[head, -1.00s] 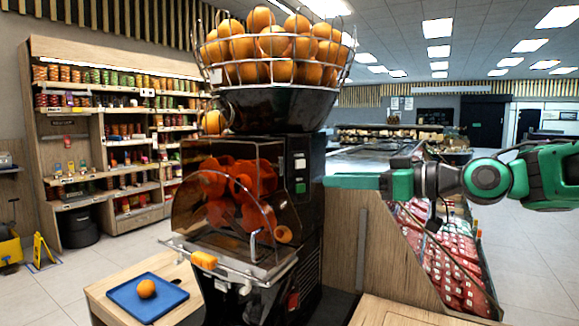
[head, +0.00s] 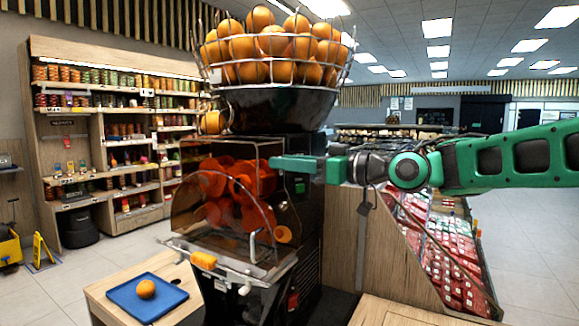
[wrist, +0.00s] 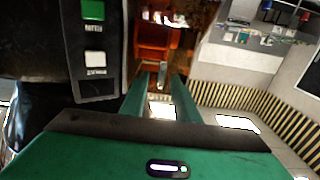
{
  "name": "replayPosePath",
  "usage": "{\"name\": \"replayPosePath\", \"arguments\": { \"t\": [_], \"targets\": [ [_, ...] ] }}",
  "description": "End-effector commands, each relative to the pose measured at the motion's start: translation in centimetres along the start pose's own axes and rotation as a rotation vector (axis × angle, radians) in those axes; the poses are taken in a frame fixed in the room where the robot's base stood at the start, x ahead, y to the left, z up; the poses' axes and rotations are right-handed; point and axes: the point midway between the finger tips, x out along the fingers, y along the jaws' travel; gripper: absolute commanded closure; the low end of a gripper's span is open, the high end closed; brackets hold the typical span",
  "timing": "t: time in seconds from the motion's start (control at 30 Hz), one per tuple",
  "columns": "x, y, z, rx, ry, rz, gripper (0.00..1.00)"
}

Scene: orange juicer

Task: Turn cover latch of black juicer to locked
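The black juicer (head: 310,225) stands in the middle of the head view, with a clear cover (head: 184,215) over its orange pressing drums (head: 215,185). My gripper (head: 274,163) reaches in from the right, its green fingers in front of the juicer's upper front and button panel. In the wrist view my gripper (wrist: 164,80) is open, with a gap between its two fingers. A small grey piece (wrist: 162,76) shows near the fingertips; it may be the cover latch. I cannot tell its position or whether a finger touches it.
A wire basket of oranges (head: 275,50) tops the juicer. A blue tray (head: 122,298) with an orange (head: 145,289) lies at lower left. In the wrist view, a green button (wrist: 93,10) and a white button (wrist: 95,58) sit left of my fingers.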

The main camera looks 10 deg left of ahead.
Motion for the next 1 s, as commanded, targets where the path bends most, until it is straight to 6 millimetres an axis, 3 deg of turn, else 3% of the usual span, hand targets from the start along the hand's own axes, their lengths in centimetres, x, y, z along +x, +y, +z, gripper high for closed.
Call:
{"name": "replayPosePath", "arguments": {
  "t": [0.3,0.43,0.77,1.0],
  "targets": [
    [0.24,0.02,0.04,0.001,-0.001,0.001,0.72],
    [0.23,0.02,0.04,0.0,-0.001,0.001,1.0],
    [0.2,0.15,0.02,0.017,-0.001,0.003,1.0],
    [0.19,0.33,0.04,0.119,0.0,0.004,1.0]
  ]
}}
